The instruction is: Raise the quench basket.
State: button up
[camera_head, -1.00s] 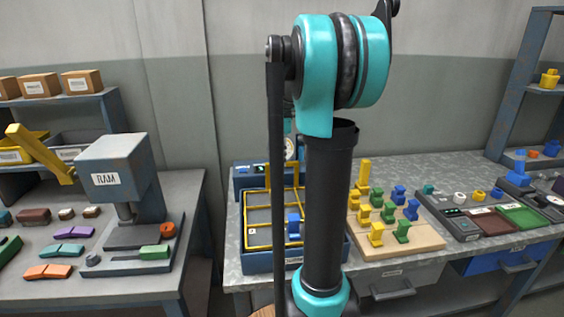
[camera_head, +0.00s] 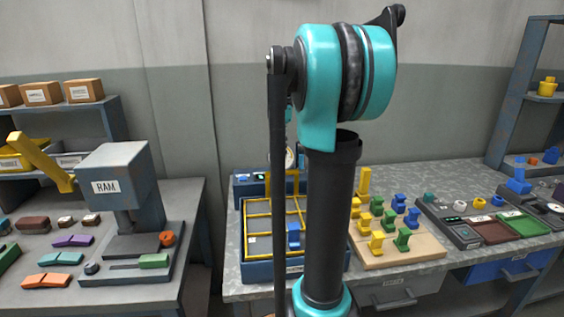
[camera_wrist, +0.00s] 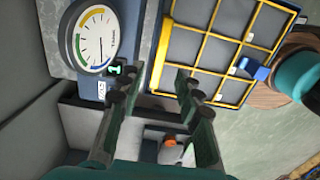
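The quench basket is a yellow wire grid (camera_head: 272,200) seated in a blue tank (camera_head: 262,271). A blue piece (camera_head: 293,237) stands in one cell. A yellow upright frame rises at the basket's back; a thick yellow bar (camera_wrist: 163,50) runs along the basket's edge in the wrist view, where the grid (camera_wrist: 212,38) also shows. My gripper (camera_wrist: 157,88) is open, with dark green fingers apart and nothing held. The bar's near end appears between the fingertips; I cannot tell whether they touch it. My arm hides the gripper in the head view.
A round gauge (camera_wrist: 96,38) stands close beside my left finger in the wrist view. A wooden board (camera_head: 400,250) with several coloured pieces lies right of the tank. A RAM press (camera_head: 120,180) stands on the left bench, across a gap.

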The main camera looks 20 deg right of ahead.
jog(key=shift+r, duration=2.7)
